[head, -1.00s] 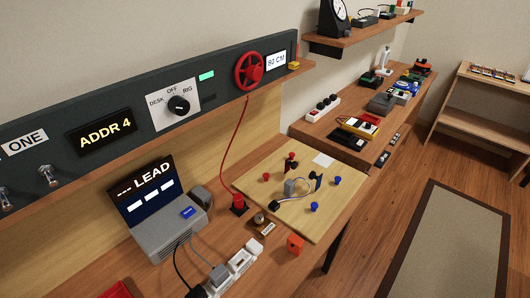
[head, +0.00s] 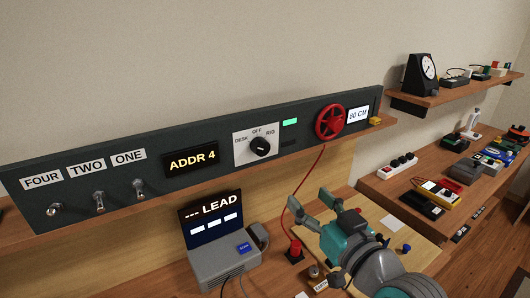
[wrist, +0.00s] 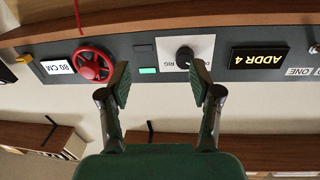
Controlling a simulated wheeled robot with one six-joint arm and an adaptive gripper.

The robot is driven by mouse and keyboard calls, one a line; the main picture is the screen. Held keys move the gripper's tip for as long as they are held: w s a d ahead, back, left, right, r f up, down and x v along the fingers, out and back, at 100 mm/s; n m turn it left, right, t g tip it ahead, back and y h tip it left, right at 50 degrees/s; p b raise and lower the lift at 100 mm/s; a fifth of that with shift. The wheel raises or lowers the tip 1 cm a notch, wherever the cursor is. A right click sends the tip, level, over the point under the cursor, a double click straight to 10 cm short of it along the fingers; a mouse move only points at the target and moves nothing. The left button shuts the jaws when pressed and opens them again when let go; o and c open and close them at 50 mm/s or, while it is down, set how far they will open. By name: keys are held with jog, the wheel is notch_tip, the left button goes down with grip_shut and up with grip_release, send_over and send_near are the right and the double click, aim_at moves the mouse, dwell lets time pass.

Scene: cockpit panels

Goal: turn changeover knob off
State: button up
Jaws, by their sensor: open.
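The changeover knob (head: 260,147) is a black round knob on a white plate (head: 241,150) marked DESK, OFF and RIG, on the dark panel. I cannot tell for sure which label its pointer faces. In the wrist view, which is upside down, the knob (wrist: 184,54) shows beyond the fingertips, closer to the right finger, with part of its plate hidden by that finger. My gripper (head: 309,201) is open and empty, below and to the right of the knob in the head view. Its two spread fingers also show in the wrist view (wrist: 160,82), apart from the knob.
A red handwheel (head: 330,122) and a lit green lamp (head: 290,122) are right of the knob. The ADDR 4 display (head: 191,161) and toggle switches (head: 99,202) are left. A grey device with a LEAD screen (head: 212,223) stands below the panel. A red cable hangs near my gripper.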

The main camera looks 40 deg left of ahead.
jog(key=n+g, duration=0.2)
send_near(264, 150)
jog(key=shift+y, duration=0.4)
jog(key=x, duration=0.9)
jog(key=shift+w+a+f, duration=0.2)
jog(key=shift+a+f, duration=0.15)
jog(key=c, duration=1.1)
